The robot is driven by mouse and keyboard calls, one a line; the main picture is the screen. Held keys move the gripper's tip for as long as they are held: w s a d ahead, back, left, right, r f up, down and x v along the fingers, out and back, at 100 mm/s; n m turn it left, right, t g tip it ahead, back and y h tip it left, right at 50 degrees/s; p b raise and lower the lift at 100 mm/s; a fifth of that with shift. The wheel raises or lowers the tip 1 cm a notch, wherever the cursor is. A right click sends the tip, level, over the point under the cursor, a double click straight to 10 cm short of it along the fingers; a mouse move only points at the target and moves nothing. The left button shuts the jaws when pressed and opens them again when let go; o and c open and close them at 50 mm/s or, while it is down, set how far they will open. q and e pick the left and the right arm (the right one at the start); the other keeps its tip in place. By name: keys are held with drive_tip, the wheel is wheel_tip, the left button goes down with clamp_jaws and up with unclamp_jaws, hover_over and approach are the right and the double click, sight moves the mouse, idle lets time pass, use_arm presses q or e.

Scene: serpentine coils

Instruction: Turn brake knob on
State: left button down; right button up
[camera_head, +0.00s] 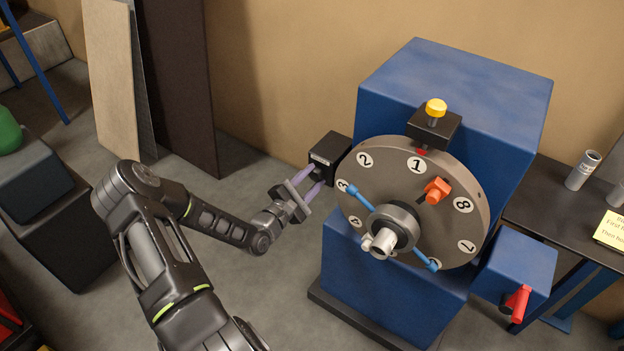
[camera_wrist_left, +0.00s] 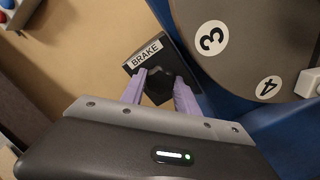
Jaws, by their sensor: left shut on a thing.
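The brake box (camera_head: 329,153) is a small black block on the left side of the blue machine. In the left wrist view the box (camera_wrist_left: 146,54) carries a white BRAKE label, with a dark knob (camera_wrist_left: 157,80) on its face. My left gripper (camera_head: 315,180) has its purple fingers at the box's front. In the left wrist view the fingers of the left gripper (camera_wrist_left: 160,92) are on either side of the knob and shut on it. The knob's far side is partly hidden by the fingers. My right gripper is not in view.
The blue machine (camera_head: 450,85) carries a grey numbered disc (camera_head: 465,185) with blue rods and an orange clamp (camera_head: 437,190). A yellow button (camera_head: 436,107) sits above. A red lever (camera_head: 517,303) is at right. A dark table (camera_head: 545,205) holds cylinders and a yellow note (camera_head: 611,230).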

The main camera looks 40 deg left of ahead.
use_arm(q)
drive_tip(key=m+b, duration=0.2)
drive_tip(key=m, duration=0.1)
drive_tip(key=shift+f, duration=0.2)
drive_tip(key=m+b, duration=0.2)
drive_tip(key=m, duration=0.2)
drive_tip(key=shift+b, duration=0.4)
drive_tip(key=m+b, duration=0.2)
drive_tip(key=m, duration=0.1)
drive_tip(key=shift+m+b, duration=0.3)
drive_tip(key=m+b, duration=0.3)
drive_tip(key=shift+f+m, duration=0.1)
drive_tip(key=shift+m, duration=0.2)
drive_tip(key=m+b, duration=1)
drive_tip(key=b, duration=0.1)
drive_tip(key=shift+f, duration=0.1)
drive_tip(key=m+b, duration=0.9)
drive_tip(key=b, duration=0.2)
drive_tip(key=shift+m, duration=0.3)
drive_tip(key=shift+r+m+b, duration=0.2)
drive_tip(key=shift+m+b, duration=0.6)
drive_tip(key=shift+b, duration=0.25)
